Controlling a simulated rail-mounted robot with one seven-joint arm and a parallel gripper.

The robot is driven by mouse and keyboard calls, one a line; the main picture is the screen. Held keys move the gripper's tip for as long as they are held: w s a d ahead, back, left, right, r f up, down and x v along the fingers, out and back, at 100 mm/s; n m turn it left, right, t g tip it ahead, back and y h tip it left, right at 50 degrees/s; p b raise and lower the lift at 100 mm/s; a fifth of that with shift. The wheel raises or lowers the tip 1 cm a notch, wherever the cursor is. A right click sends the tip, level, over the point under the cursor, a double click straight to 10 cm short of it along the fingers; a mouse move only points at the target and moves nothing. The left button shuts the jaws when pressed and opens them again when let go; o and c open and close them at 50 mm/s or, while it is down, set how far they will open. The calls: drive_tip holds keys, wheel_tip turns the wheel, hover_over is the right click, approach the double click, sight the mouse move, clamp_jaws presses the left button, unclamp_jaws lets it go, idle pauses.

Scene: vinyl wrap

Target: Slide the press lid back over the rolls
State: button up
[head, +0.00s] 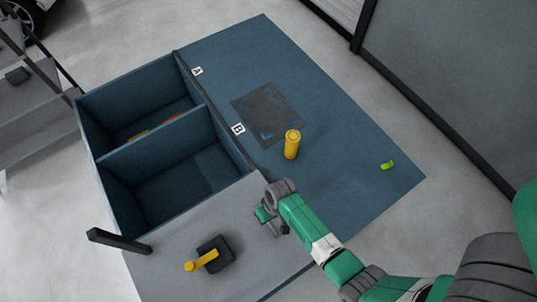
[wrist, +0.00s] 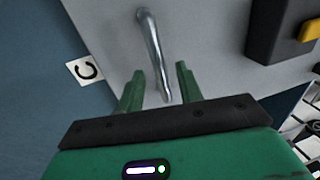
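The press lid (head: 172,250) is a flat grey panel at the bottom left of the head view, beside two open blue compartments. It also fills the middle of the wrist view (wrist: 205,50), with a slim metal bar handle (wrist: 150,40) on it. My gripper (head: 267,216) is at the lid's right edge. In the wrist view its two green fingers (wrist: 160,80) are apart, with the handle's near end between them; I cannot tell whether they touch it. In the far compartment (head: 105,108), orange (head: 171,118) and yellow (head: 139,135) pieces, perhaps rolls, show partly behind the divider.
A black block with a yellow lever (head: 205,260) sits on the lid. A black post (head: 118,241) sticks out at the left. A yellow cylinder (head: 291,147) stands near a dark mat (head: 265,108); a small green item (head: 387,165) lies right. The blue tabletop between is clear.

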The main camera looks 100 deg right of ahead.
wheel_tip(320, 180, up, 7)
drive_tip(key=s, duration=0.1)
drive_tip(key=shift+d, duration=0.3)
drive_tip(key=shift+s+f, duration=0.1)
